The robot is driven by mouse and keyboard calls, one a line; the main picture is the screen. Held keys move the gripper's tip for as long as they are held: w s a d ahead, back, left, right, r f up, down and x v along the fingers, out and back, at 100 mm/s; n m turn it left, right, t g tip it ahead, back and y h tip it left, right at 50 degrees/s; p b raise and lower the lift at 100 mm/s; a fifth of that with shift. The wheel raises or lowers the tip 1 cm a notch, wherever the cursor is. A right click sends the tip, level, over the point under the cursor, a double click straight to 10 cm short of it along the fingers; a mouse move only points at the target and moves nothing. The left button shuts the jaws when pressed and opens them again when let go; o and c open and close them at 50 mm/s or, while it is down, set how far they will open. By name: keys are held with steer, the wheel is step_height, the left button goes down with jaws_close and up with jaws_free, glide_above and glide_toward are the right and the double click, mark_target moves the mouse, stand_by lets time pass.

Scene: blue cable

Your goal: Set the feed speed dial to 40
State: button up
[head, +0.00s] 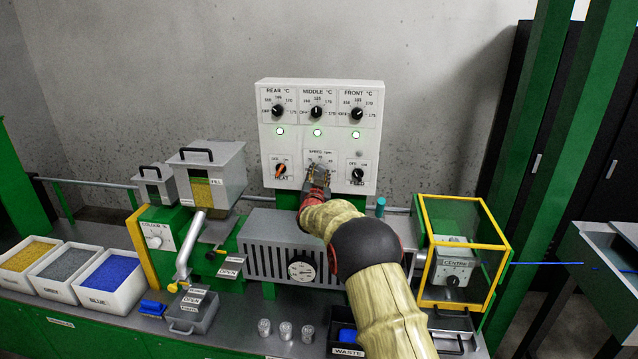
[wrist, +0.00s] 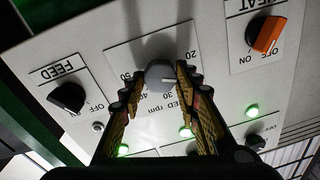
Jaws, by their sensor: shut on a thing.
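The feed speed dial, a grey knob (wrist: 158,74), sits on the white control panel (head: 268,152) under the label SPEED rpm. In the wrist view the panel is upside down. The knob is between the two fingertips of my gripper (wrist: 159,80), which is shut on it. The knob's white pointer line lies nearly level and points right in that picture. Some scale numbers show around it, but the fingers cover part of the scale, so the exact reading is unclear. In the head view my gripper (head: 318,176) reaches the panel's lower middle and hides the knob.
An orange HEAT switch (head: 280,170) and a black FEED switch (head: 358,175) flank the dial closely. Three temperature dials with lit green lamps sit above, including the MIDDLE dial (head: 317,112). A yellow-framed guard (head: 421,235) stands at the right. A hopper (head: 228,165) stands left.

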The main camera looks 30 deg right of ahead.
steer(key=m+b, duration=0.1)
steer(key=m, duration=0.1)
steer(key=m+b, duration=0.3)
steer(key=b, duration=0.1)
steer(key=shift+f+m+h, duration=0.3)
steer(key=shift+m+h, duration=0.1)
steer(key=m+b, duration=0.2)
steer(key=m, duration=0.1)
steer(key=m+b, duration=0.2)
steer(key=m, duration=0.1)
steer(key=shift+g+h, duration=0.3)
steer(key=m+b, duration=0.1)
steer(key=m, duration=0.4)
steer(key=shift+a+m, duration=0.1)
steer(key=shift+m, duration=0.3)
steer(key=m+g, duration=0.1)
steer(key=m, duration=0.5)
steer(key=shift+w+m+h, duration=0.1)
steer(key=shift+m+h, duration=0.2)
steer(key=shift+h, duration=0.1)
steer(key=o, duration=0.9)
steer(key=shift+o, duration=1.3)
steer(key=shift+r, duration=0.15)
